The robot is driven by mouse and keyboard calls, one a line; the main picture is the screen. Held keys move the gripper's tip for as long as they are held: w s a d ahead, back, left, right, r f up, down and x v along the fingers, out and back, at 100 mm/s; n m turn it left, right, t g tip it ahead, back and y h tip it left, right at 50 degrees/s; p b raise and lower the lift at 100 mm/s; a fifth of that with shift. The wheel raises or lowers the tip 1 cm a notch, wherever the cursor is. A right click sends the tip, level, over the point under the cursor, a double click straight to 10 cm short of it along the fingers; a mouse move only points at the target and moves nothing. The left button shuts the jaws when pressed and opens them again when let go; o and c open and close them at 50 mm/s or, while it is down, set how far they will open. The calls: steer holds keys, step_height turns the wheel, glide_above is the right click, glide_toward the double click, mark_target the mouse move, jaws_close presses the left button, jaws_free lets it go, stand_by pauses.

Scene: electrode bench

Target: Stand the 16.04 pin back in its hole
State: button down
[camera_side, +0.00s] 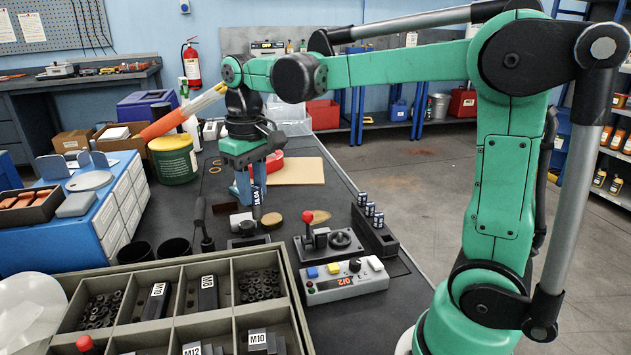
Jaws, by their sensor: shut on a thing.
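The 16.04 pin (257,196) has a dark blue body with white lettering and stands roughly upright in my gripper (252,188). My gripper points down over the dark bench and is shut on the pin. The blue fingers cover part of the pin, and its lower end shows below them. A dark rack (374,232) stands to the right, with several blue-and-white topped pins (370,209) in a row. The front part of the rack's top looks bare. I cannot make out the hole itself. The pin is well to the left of the rack.
A tan disc (271,220) lies close below the pin. A compartment tray (169,311) fills the foreground. A green tub (174,163) stands left.

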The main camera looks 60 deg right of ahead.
steer(key=s+d+f+m, duration=0.2)
steer(key=s+d+m, duration=0.1)
steer(key=s+d, duration=0.6)
steer(key=s+d+f+m, duration=0.3)
steer(key=s+d, duration=0.4)
steer(key=d, duration=0.3)
steer(key=shift+s+d+f, duration=0.15)
steer(key=shift+f, duration=2.25)
steer(key=shift+f, duration=1.85)
steer(key=c, duration=0.5)
jaws_free()
steer(key=shift+c, duration=0.2)
steer(key=shift+r, duration=2.85)
